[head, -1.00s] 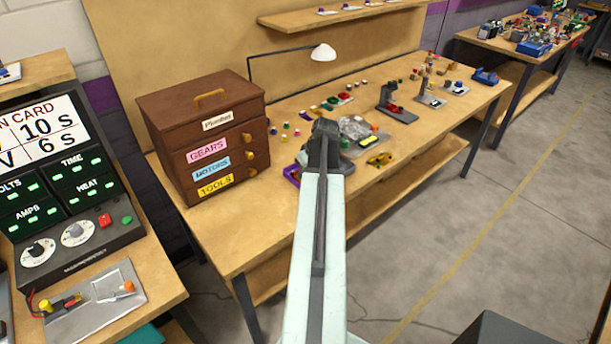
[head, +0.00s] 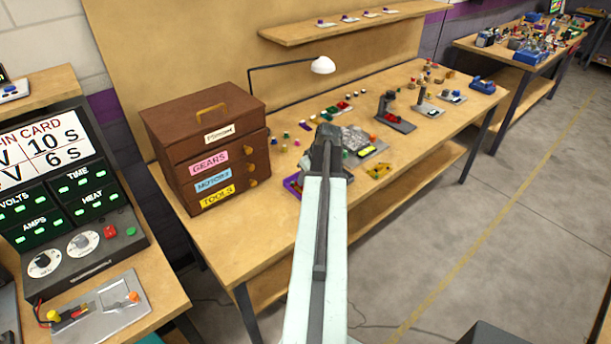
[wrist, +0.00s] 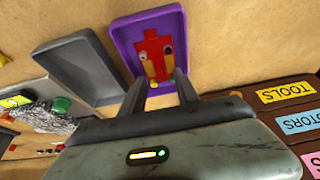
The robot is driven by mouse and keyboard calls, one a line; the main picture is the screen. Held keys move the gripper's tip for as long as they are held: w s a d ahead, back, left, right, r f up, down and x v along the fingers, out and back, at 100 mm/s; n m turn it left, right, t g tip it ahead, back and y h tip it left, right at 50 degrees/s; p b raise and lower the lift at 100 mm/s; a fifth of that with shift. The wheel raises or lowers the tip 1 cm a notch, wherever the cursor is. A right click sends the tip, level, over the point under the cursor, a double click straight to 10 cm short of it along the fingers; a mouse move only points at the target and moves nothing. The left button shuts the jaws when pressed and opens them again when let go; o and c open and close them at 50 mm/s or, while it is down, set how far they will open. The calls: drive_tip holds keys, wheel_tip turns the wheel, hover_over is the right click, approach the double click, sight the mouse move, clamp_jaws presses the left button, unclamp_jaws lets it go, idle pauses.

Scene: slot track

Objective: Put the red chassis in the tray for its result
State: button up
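The red chassis (wrist: 152,45) shows in the wrist view between my fingertips, in front of the purple tray (wrist: 119,38). I cannot tell whether it touches the tray floor. My gripper (wrist: 158,68) points into the tray, and its fingers appear closed on the sides of the chassis. A grey tray (wrist: 65,58) lies beside the purple one, and no chassis shows in it. In the head view my arm hides the chassis and fingertips; a purple tray edge (head: 291,185) shows left of my arm.
A brown drawer cabinet (head: 206,148) stands left of the trays. Small parts, a grey stand (head: 390,115) and a yellow piece (head: 379,170) lie to the right on the bench. A lamp (head: 323,65) hangs behind. Floor is clear at right.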

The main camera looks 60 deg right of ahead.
drive_tip(key=p+v, duration=0.6)
drive_tip(key=v, duration=0.2)
drive_tip(key=shift+r, duration=0.15)
drive_tip(key=w+a+n+g+y, duration=0.1)
drive_tip(key=w+a, duration=0.5)
drive_tip(key=a, duration=0.4)
drive_tip(key=w+a+f, duration=0.1)
drive_tip(key=w+a, duration=0.6)
drive_tip(key=a, duration=0.3)
drive_tip(key=w+a+n+g+y, duration=0.1)
drive_tip(key=w+a, duration=0.5)
drive_tip(key=a, duration=1.2)
drive_tip(key=a+n+g, duration=0.1)
drive_tip(key=a, duration=0.9)
drive_tip(key=a+g, duration=0.1)
drive_tip(key=a, duration=0.8)
drive_tip(key=shift+w+a+f+n+h, duration=0.2)
drive_tip(key=shift+w+f+n+h, duration=0.1)
drive_tip(key=shift+f, duration=0.1)
